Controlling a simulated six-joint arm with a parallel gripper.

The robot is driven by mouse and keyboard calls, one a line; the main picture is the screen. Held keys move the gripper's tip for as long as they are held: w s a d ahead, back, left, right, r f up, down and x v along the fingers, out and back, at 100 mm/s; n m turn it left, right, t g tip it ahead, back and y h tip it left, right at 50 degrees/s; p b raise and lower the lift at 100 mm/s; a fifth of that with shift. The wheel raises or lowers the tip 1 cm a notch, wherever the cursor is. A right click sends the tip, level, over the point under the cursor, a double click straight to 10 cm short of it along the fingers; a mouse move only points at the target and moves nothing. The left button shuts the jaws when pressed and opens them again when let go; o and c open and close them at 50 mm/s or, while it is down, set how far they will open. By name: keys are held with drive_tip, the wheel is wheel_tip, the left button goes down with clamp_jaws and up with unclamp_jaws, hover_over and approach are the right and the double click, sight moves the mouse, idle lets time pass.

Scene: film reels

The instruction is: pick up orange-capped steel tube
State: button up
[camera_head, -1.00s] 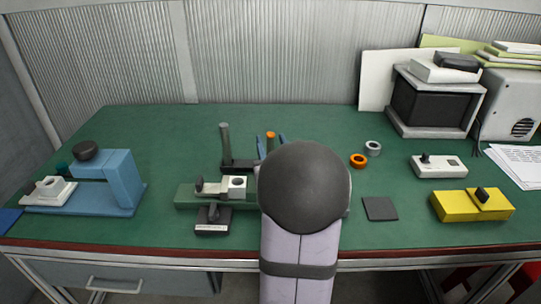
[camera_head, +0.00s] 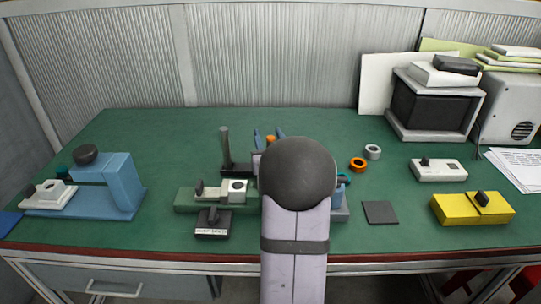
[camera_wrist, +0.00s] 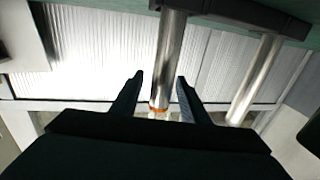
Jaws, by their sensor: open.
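The orange-capped steel tube (camera_wrist: 170,55) appears in the wrist view, which looks upside down, with its orange end (camera_wrist: 158,109) toward the bottom. In the head view only its orange cap (camera_head: 271,139) shows clearly; my arm hides most of the rest. My gripper (camera_wrist: 160,78) is open, with one dark finger on each side of the tube and visible gaps between. In the head view its bluish fingertips (camera_head: 268,133) flank the cap. A second, plain steel tube (camera_wrist: 256,80) stands outside the fingers; it also shows in the head view (camera_head: 225,146).
A dark base (camera_wrist: 235,12) holds the tubes. A green fixture with a white block (camera_head: 235,190) lies in front. To the right are an orange ring (camera_head: 358,164), a grey ring (camera_head: 373,151) and a dark square pad (camera_head: 380,212). The bench's back left is clear.

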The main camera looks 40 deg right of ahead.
drive_tip(key=shift+w+d, duration=0.2)
drive_tip(key=shift+w, duration=0.15)
clamp_jaws()
wheel_tip(320, 180, up, 10)
drive_tip(key=p, duration=0.2)
idle(0.4)
drive_tip(key=s+a+n+t+y+p, duration=0.2)
drive_tip(key=s+a+n+y+p, duration=0.1)
drive_tip(key=a+n+y+p, duration=0.6)
drive_tip(key=a+y+p, duration=0.4)
drive_tip(key=a, duration=0.5)
drive_tip(key=shift+s+a+t+y, duration=0.3)
drive_tip(key=shift+a+y, duration=0.05)
drive_tip(key=shift+y, duration=0.05)
